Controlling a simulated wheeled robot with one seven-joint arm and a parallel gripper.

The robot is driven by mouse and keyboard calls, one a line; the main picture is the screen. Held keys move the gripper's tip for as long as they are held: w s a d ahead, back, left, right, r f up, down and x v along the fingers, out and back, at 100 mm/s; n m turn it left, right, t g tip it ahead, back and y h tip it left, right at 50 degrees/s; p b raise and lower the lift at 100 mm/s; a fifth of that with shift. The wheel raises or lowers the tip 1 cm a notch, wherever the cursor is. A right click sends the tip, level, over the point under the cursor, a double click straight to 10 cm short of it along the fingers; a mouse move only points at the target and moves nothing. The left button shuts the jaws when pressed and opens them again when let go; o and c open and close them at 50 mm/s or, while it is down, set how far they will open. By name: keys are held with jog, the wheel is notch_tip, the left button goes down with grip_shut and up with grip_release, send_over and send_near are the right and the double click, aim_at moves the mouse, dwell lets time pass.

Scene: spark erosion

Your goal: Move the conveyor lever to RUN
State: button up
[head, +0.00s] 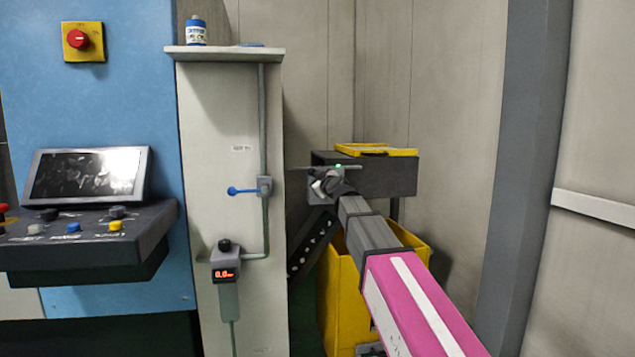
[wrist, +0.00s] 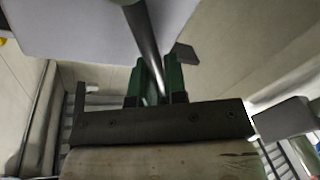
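The conveyor's dark control box (head: 385,177) stands right of the white cabinet, with a small green light (head: 338,166) at its front. A thin grey rod, which looks like the conveyor lever (head: 301,167), runs roughly level by this light. My gripper (head: 322,184) is at the box's front, just below the rod, and my arm hides part of the box. In the wrist view, a metal rod (wrist: 143,40) comes down from the top to between the dark green fingers of my gripper (wrist: 157,82). I cannot tell whether the fingers press on it. No RUN marking is readable.
The white cabinet (head: 215,130) at left carries a blue-handled valve (head: 243,190) and a red digital readout (head: 224,274). A blue machine with a control panel (head: 85,235) stands further left. A yellow bin (head: 342,300) is below the box. A grey post (head: 530,150) is at right.

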grip_shut()
jog(key=shift+d, duration=0.15)
jog(key=m, duration=0.1)
jog(key=d+m, duration=0.1)
jog(key=d+r+m, duration=0.1)
jog(key=shift+w+m+t, duration=0.35)
jog(key=shift+m+t, duration=0.05)
jog(key=d+m, duration=0.1)
jog(key=m, duration=0.1)
jog(key=d+m+t, duration=0.1)
jog(key=shift+w+d+r+m, duration=0.2)
jog(key=shift+w+d+m, duration=0.05)
jog(key=shift+w+m, duration=0.15)
jog(key=shift+w+d+f+m+t+h, duration=0.25)
jog(key=shift+d+m, duration=0.45)
jog(key=shift+m, duration=0.65)
jog(key=shift+w+d+f+m+t+h, duration=0.1)
jog(key=shift+d+f+m+t+h, duration=0.2)
jog(key=shift+d+m, duration=0.8)
jog(key=shift+w+d+f+m+t+h, duration=0.25)
jog(key=shift+d+m+t, duration=0.1)
jog(key=shift+m, duration=1.3)
